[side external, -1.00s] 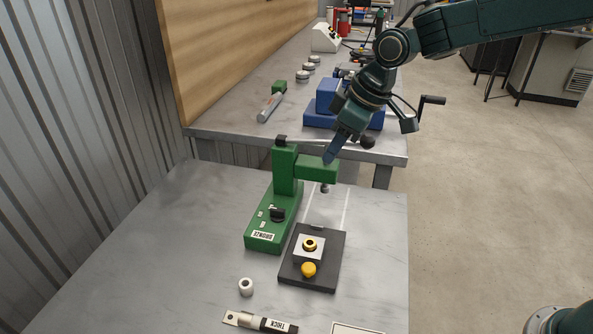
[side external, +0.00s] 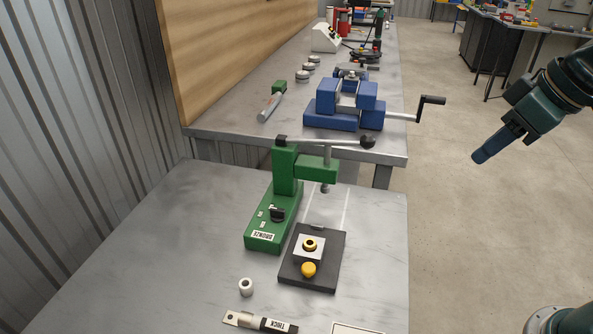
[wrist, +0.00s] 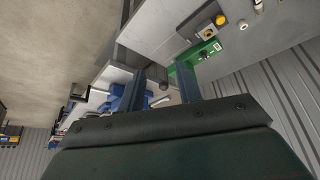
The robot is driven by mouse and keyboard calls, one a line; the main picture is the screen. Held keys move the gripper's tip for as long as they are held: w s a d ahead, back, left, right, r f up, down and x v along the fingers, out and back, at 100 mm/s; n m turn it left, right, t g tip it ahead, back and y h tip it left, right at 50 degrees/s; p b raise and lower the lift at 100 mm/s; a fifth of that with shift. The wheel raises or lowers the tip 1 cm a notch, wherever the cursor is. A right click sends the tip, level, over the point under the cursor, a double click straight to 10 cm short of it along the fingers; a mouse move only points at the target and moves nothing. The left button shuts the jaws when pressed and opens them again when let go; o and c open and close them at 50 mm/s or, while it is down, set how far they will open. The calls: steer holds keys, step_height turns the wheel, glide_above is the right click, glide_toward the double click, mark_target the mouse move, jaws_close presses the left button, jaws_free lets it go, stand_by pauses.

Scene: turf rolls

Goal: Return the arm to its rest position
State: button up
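My gripper (side external: 479,158) hangs in the air at the right of the side view, over the floor and clear of both benches. In the wrist view my gripper (wrist: 160,68) shows two dark blue fingers standing apart with nothing held between them, so it is open. My arm enters from the right edge. The green press (side external: 272,215), labelled BRONZE, stands on the near bench well to the left of my gripper. It also shows beyond the fingers in the wrist view (wrist: 197,55).
The near bench (side external: 150,240) holds a black plate (side external: 311,279) with a brass-coloured ring and yellow knob, a small pale ring (side external: 246,287) and a strip labelled THICK (side external: 262,322). A blue vise (side external: 335,107) sits on the far bench. Open floor lies around my gripper.

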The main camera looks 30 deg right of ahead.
steer(key=s+d+f+m, duration=0.2)
steer(key=s, duration=0.6)
steer(key=shift+d+h, duration=0.3)
steer(key=shift+h, duration=0.1)
